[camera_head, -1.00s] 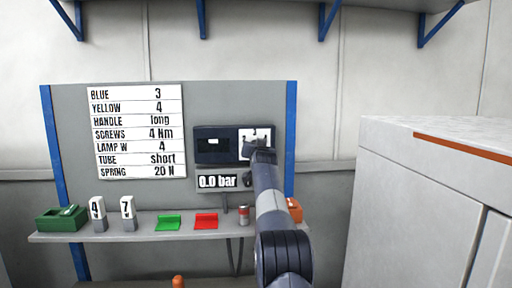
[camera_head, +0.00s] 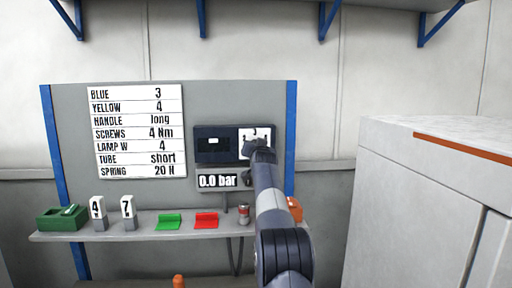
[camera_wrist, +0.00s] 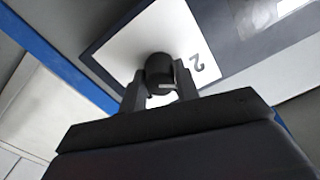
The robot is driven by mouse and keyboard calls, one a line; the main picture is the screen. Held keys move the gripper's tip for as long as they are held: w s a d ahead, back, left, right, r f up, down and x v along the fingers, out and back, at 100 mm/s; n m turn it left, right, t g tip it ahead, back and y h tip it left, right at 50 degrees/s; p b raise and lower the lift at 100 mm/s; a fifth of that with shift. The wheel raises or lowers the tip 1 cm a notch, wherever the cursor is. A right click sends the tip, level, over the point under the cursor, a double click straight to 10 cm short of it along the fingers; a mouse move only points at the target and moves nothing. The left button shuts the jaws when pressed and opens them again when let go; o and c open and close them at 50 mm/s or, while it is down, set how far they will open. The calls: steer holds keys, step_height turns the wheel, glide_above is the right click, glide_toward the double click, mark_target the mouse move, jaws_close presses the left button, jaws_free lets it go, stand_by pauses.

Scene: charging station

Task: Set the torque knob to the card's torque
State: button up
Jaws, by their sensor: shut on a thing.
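The card (camera_head: 137,131) on the back panel reads "SCREWS 4 Nm" among its lines. The dark torque unit (camera_head: 220,146) has a white dial plate (camera_head: 256,135) at its right, mostly covered by my arm in the head view. In the wrist view the black knob (camera_wrist: 159,72) stands on the white dial plate (camera_wrist: 125,55), with a "2" to its right. My gripper (camera_wrist: 160,92) is shut on the knob, one finger on each side. A pale mark shows on the knob's near side. Which number the knob points at cannot be told.
A "0.0 bar" display (camera_head: 218,181) is under the unit. The shelf (camera_head: 140,236) holds a green box (camera_head: 62,218), numbered blocks (camera_head: 97,208), green (camera_head: 169,222) and red (camera_head: 206,220) trays and a small can (camera_head: 244,214). A white cabinet (camera_head: 420,200) stands at the right.

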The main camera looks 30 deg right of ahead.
steer(key=shift+r+m+p, duration=0.15)
steer(key=shift+m+p, duration=0.55)
steer(key=shift+m, duration=0.3)
steer(key=m, duration=0.2)
steer(key=shift+m+p, duration=0.4)
steer(key=m, duration=0.3)
steer(key=shift+m, duration=0.3)
steer(key=m, duration=0.3)
steer(key=shift+m, duration=0.3)
steer(key=m, duration=1.1)
steer(key=shift+f+m, duration=0.2)
steer(key=shift+m, duration=0.1)
